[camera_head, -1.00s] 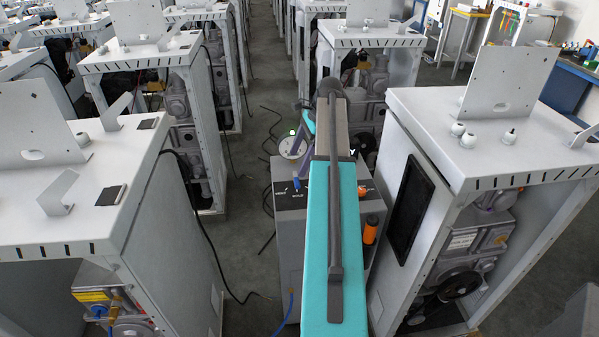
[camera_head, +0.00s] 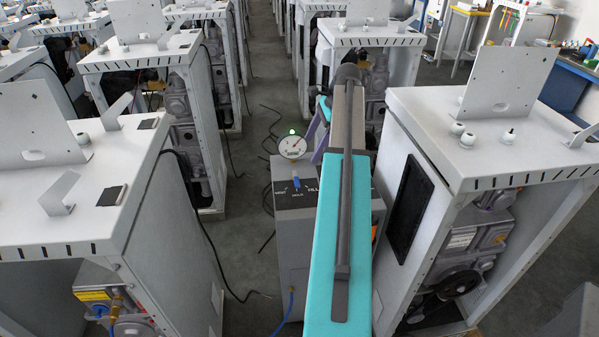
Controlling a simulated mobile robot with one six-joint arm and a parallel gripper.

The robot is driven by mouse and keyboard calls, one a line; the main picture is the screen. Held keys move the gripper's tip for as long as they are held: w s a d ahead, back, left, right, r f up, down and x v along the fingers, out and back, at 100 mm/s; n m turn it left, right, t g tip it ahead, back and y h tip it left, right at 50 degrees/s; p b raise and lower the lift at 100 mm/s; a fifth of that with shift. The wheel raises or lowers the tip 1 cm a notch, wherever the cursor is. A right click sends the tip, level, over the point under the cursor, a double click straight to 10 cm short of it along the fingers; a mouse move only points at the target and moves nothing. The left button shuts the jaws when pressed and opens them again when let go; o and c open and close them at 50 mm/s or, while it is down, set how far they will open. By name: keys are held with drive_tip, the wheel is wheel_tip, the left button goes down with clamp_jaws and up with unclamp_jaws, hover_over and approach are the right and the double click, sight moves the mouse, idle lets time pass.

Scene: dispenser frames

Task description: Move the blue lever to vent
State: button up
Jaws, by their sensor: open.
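The blue lever (camera_head: 296,182) stands on the dark top panel of a grey dispenser box (camera_head: 292,245) in the middle aisle. Small white labels lie around its base; the right one seems to read FILL, the others are too small to read surely. A round white gauge (camera_head: 292,147) with a green light above it stands behind the lever. My gripper (camera_head: 314,132) shows only as a purple part beside my arm, right of the gauge and apart from the lever. It is open; most of it is hidden behind my arm.
My teal arm covers the box's right side. A white cabinet (camera_head: 417,140) stands close on the right, another (camera_head: 165,220) on the left. A black cable (camera_head: 215,245) and a blue hose (camera_head: 287,310) run along the floor. The space above the lever is clear.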

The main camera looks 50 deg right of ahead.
sight(297, 177)
drive_tip(key=shift+p+x, duration=1.6)
drive_tip(key=shift+x, duration=4.7)
drive_tip(key=shift+d, duration=0.1)
drive_tip(key=c, duration=1.5)
